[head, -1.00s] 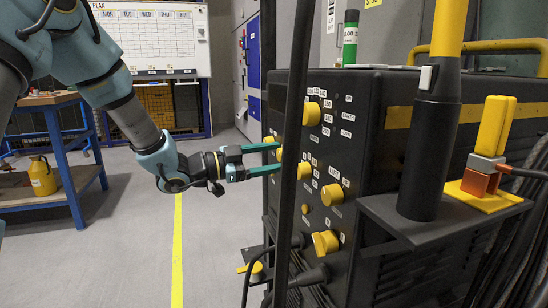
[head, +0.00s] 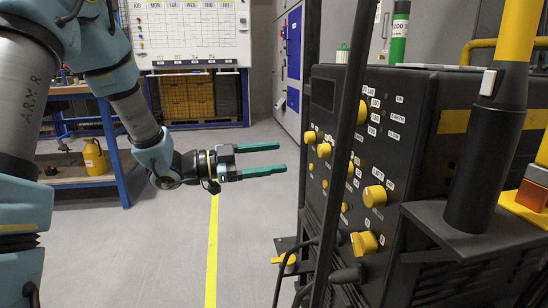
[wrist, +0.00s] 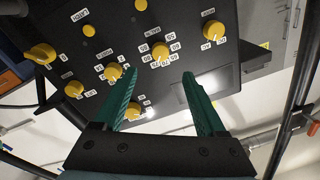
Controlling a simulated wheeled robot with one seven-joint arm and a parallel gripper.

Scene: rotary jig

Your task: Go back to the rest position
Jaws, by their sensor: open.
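My gripper (head: 283,158) is open, with its two green fingers parallel and nothing between them. In the head view it hangs in free air left of the black control panel (head: 330,130), apart from it and pointing towards it. In the wrist view the fingers (wrist: 158,85) reach towards the panel face, which carries several yellow knobs. One round yellow knob (wrist: 161,52) shows beyond the gap between the fingertips. A larger yellow knob (head: 364,244) sits low on the panel in the head view.
A dark upright post (head: 345,150) stands in front of the panel. A black and yellow handle (head: 490,130) rises from a side shelf. A blue workbench (head: 100,150) with a yellow can (head: 94,157) stands at the left.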

